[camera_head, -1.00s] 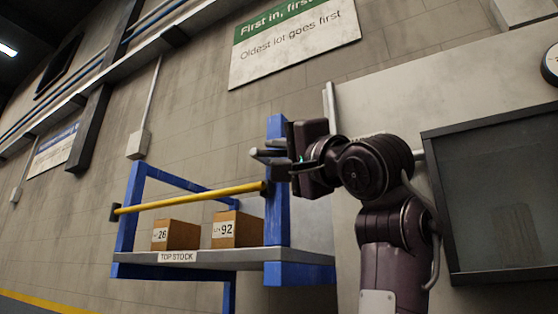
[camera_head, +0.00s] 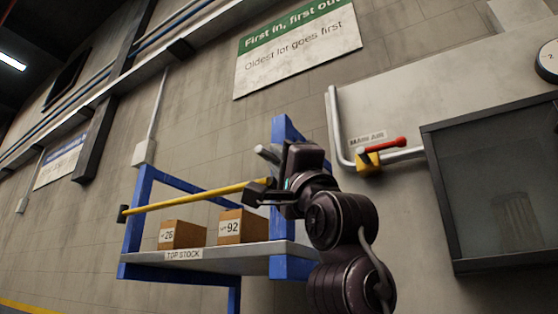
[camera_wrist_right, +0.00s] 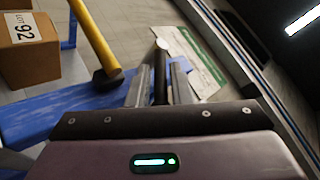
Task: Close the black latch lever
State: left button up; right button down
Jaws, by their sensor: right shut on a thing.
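The black latch lever shows in the right wrist view as a dark upright rod (camera_wrist_right: 160,82) with a pale knob at its tip. My right gripper (camera_wrist_right: 160,72) has one finger on each side of the rod and is shut on it. My left gripper is not in view.
Two cardboard boxes, marked 26 (camera_head: 182,235) and 92 (camera_head: 238,227), stand on the TOP STOCK shelf (camera_head: 205,253). Right of my arm are a wall pipe with a red-handled valve (camera_head: 386,145) and a dark-framed panel (camera_head: 495,190).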

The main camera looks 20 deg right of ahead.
jog(key=c, duration=1.5)
grip_release()
jog(key=shift+d, duration=0.1)
jog(key=shift+s, duration=0.1)
jog(key=shift+f, duration=0.1)
jog(key=shift+s+f+b, duration=0.25)
jog(key=shift+f+b, duration=0.05)
jog(key=shift+b+v, duration=1.55)
jog(key=shift+v, duration=1.9)
jog(key=shift+r, duration=0.1)
